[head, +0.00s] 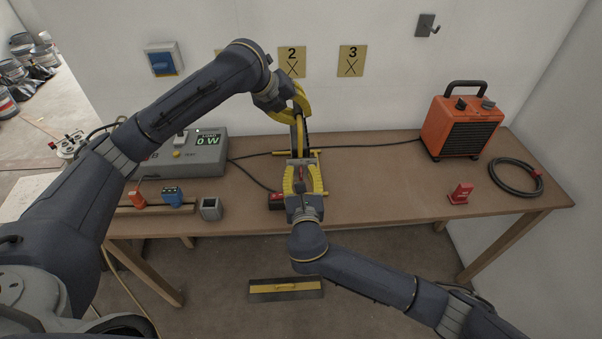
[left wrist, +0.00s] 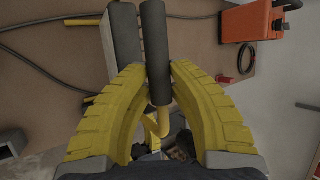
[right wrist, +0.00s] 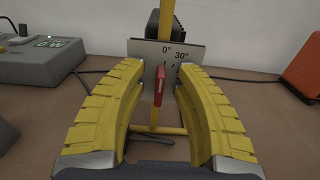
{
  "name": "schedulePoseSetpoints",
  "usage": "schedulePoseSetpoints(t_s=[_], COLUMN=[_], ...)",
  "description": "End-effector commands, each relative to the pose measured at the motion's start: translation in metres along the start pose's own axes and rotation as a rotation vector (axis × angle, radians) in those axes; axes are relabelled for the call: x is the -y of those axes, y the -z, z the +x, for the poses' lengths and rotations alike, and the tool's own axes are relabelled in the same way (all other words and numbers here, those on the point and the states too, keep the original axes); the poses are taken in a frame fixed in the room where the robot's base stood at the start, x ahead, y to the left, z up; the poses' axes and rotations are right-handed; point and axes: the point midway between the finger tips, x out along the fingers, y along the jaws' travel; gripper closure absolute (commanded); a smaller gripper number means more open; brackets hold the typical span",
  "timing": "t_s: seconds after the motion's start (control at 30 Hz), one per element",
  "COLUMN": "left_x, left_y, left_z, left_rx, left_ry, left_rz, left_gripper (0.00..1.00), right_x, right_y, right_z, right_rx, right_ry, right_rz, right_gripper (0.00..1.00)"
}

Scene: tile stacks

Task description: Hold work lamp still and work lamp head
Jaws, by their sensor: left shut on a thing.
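The work lamp stands on the bench, with a yellow frame (head: 313,153) and a dark head (right wrist: 152,22). A pale angle plate (right wrist: 140,48) on it reads 0° and 30°, and a red lever (right wrist: 160,85) hangs in front of it. My left gripper (head: 299,112) is shut on the lamp's dark cylindrical grip (left wrist: 155,45), reaching from above; the grip also shows between its fingers in the left wrist view. My right gripper (head: 303,166) is open in front of the plate. Its fingers stand either side of the red lever, apart from it. My left gripper partly hides the lamp top.
A grey power meter (head: 200,158) reading 0 W stands left, with small blocks (head: 172,196) before it. An orange heater (head: 462,127), a coiled cable (head: 515,177) and a red object (head: 460,194) are at right. Black cables cross the bench behind the lamp.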

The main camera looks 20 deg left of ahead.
Motion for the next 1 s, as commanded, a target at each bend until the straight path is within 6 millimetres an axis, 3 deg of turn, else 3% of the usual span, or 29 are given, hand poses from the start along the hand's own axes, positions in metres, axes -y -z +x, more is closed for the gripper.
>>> schedulePoseSetpoints(t_s=[0.27,0.57,1.0], left_x=[-0.0021,-0.0021,-0.0021], left_y=[0.0015,0.0015,0.0015], left_z=[0.0018,0.0018,0.0018], left_rx=[-0.004,-0.004,-0.004], left_ry=[-0.005,-0.005,-0.005], left_rz=[0.0,0.0,0.0], left_gripper=[1.0,1.0,1.0], right_x=[-0.0001,0.0,-0.0003], right_y=[-0.0001,-0.0001,0.0001], right_z=[0.0006,0.0005,0.0003], right_rx=[0.0,0.0,0.0], right_ry=[0.0,0.0,0.0], right_rz=[0.0,0.0,0.04], right_gripper=[0.67,1.0,1.0])
